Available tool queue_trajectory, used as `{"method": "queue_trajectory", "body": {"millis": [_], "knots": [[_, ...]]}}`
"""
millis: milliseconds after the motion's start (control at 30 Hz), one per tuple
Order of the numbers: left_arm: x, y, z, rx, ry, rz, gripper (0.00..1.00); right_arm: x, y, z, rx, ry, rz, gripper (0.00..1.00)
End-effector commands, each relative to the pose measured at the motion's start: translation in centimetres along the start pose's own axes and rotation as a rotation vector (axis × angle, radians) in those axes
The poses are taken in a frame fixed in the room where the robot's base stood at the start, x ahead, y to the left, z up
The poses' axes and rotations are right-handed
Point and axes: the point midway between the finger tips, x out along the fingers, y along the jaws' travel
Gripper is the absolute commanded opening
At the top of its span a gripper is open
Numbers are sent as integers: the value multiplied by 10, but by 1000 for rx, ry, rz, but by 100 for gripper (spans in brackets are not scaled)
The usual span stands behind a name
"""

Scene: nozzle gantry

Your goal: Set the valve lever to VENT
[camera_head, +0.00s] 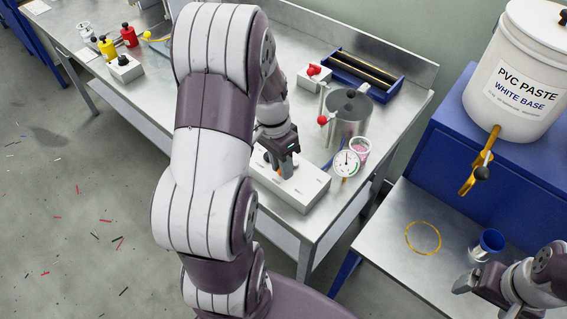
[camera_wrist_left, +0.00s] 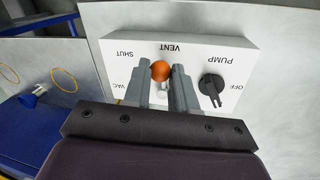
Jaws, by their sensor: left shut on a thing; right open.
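The white valve box (camera_head: 305,190) stands on the steel bench, and its labelled face fills much of the left wrist view (camera_wrist_left: 235,65). The labels SHUT, VENT, VAC, PUMP and OFF read upside down there. The valve lever's orange ball knob (camera_wrist_left: 161,71) sits close to the VENT label (camera_wrist_left: 172,48). My left gripper (camera_wrist_left: 163,80) is shut on the lever, one finger on each side of the knob. In the head view the left gripper (camera_head: 279,163) is over the box and hides most of the lever. My right gripper (camera_head: 467,284) is open and empty at the lower right.
A black pump knob (camera_wrist_left: 211,87) is beside the lever. A pressure gauge (camera_head: 346,163), a steel pot (camera_head: 349,117) and a pink-filled cup (camera_head: 360,149) stand close behind the box.

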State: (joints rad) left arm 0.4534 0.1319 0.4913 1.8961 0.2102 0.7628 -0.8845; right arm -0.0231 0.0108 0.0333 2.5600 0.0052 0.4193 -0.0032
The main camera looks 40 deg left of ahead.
Motion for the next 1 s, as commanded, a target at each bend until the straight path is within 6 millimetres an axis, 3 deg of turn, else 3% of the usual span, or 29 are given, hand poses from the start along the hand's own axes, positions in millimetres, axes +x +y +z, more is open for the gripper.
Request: {"method": "queue_trajectory", "body": {"millis": [533, 567, 600, 633, 900, 1000], "knots": [[-2, -2, -1, 22, -1, -4, 0, -1, 0, 0, 0, 0, 0, 87], [-2, -2, -1, 22, -1, -4, 33, -1, 0, 0, 0, 0, 0, 87], [-2, -2, -1, 22, -1, -4, 46, -1, 0, 0, 0, 0, 0, 87], [-2, -2, -1, 22, -1, -4, 51, -1, 0, 0, 0, 0, 0, 87], [-1, -1, 0, 21, -2, -2, 51, -1, 0, 0, 0, 0, 0, 87], [-11, -2, -1, 22, 0, -4, 51, -1, 0, 0, 0, 0, 0, 87]]}}
